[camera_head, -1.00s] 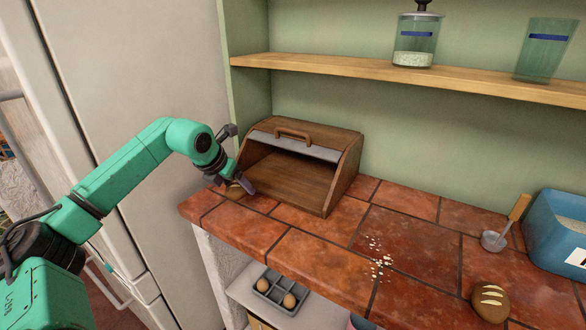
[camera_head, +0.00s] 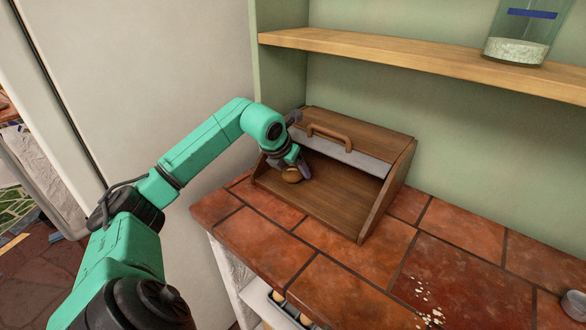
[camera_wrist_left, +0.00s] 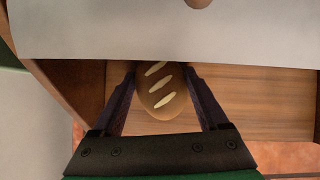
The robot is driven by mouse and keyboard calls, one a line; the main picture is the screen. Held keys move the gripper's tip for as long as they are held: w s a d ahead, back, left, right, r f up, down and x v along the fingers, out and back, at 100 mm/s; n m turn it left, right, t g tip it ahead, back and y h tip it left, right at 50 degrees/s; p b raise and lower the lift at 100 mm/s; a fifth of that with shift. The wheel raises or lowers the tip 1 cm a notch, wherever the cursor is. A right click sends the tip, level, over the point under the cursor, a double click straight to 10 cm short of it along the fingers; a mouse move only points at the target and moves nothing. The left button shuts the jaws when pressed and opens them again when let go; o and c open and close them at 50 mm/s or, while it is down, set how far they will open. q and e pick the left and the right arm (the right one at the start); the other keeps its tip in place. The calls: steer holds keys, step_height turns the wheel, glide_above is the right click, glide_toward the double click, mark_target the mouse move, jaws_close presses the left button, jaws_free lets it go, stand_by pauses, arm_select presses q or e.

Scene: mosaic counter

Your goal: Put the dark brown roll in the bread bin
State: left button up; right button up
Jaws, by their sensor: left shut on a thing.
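The wooden bread bin (camera_head: 345,200) stands open on the tiled counter, its lid (camera_head: 347,154) raised, with a handle on top. My left gripper (camera_head: 293,170) reaches into its open front on the left side, shut on a brown roll (camera_head: 291,175). In the left wrist view the brown roll (camera_wrist_left: 162,96), with pale slashes across its top, sits between both fingers (camera_wrist_left: 160,100) over the bin's wooden floor (camera_wrist_left: 240,95). I cannot tell whether it touches that floor. My right gripper is not in view.
A shelf (camera_head: 420,57) with a glass jar (camera_head: 515,48) runs above the bin. The fridge (camera_head: 150,90) is to the left. Pale crumbs (camera_head: 425,300) and part of a metal scoop (camera_head: 573,304) lie on the counter (camera_head: 330,290). The counter in front of the bin is clear.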

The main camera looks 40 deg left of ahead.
arm_select(q)
steer(key=o, duration=0.9)
steer(key=shift+w+d, duration=0.15)
steer(key=o, duration=0.3)
steer(key=shift+w+d, duration=0.1)
steer(key=shift+d, duration=0.1)
steer(key=shift+o, duration=0.2)
steer(key=shift+s+a+r, duration=0.2)
steer(key=shift+s+r, duration=0.1)
steer(key=shift+r, duration=0.05)
steer(key=b+v, duration=0.2)
steer(key=v, duration=0.9)
steer(key=shift+r, duration=0.15)
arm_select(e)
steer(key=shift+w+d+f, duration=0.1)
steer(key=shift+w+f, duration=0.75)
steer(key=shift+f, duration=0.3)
arm_select(q)
steer(key=shift+d, duration=0.15)
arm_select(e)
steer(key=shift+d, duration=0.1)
